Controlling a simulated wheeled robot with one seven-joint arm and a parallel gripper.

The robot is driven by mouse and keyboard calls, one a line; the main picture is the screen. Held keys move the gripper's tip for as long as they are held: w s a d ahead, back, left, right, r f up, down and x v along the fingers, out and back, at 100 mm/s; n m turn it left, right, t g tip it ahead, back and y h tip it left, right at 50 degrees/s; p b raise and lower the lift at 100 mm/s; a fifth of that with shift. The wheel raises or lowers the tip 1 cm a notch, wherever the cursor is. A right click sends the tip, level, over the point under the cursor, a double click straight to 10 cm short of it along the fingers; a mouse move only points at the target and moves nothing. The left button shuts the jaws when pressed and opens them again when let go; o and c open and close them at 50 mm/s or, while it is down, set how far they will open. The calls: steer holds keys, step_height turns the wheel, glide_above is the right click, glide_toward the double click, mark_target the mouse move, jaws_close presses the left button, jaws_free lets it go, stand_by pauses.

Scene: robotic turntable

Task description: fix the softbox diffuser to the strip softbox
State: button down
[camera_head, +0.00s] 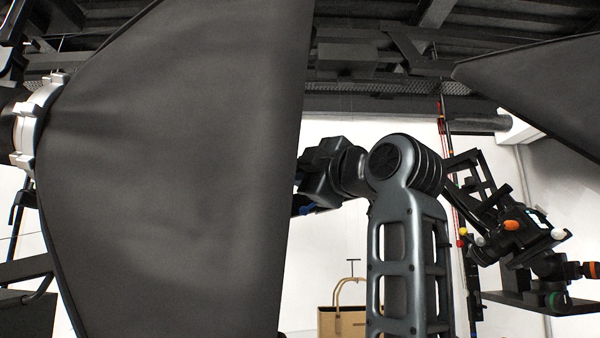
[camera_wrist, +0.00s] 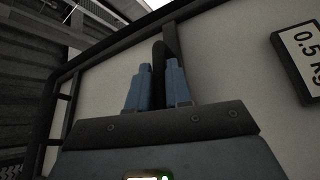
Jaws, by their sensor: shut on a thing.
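A large black softbox (camera_head: 190,150) fills the left of the head view, its silver mount ring (camera_head: 38,125) at far left. The open face turns right and its inside is hidden. My gripper (camera_head: 303,209) is at the softbox's right edge, partly hidden behind it. In the wrist view the blue fingers of my gripper (camera_wrist: 158,72) are shut on a narrow black bar standing before a pale panel with a black rim, which appears to be the softbox diffuser (camera_wrist: 225,70). Whether the diffuser touches the softbox cannot be told.
A second black softbox (camera_head: 540,95) juts in at the upper right. A dark rig with coloured knobs (camera_head: 515,235) stands at the right. A "0.5 kg" label (camera_wrist: 301,55) shows at the wrist view's right.

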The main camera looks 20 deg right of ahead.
steer(key=shift+a+r, duration=0.15)
steer(key=shift+a, duration=0.6)
stand_by(1.6)
steer(key=c, duration=1)
jaws_free()
steer(key=shift+o, duration=0.2)
steer(key=shift+w, duration=0.1)
steer(key=shift+d, duration=0.1)
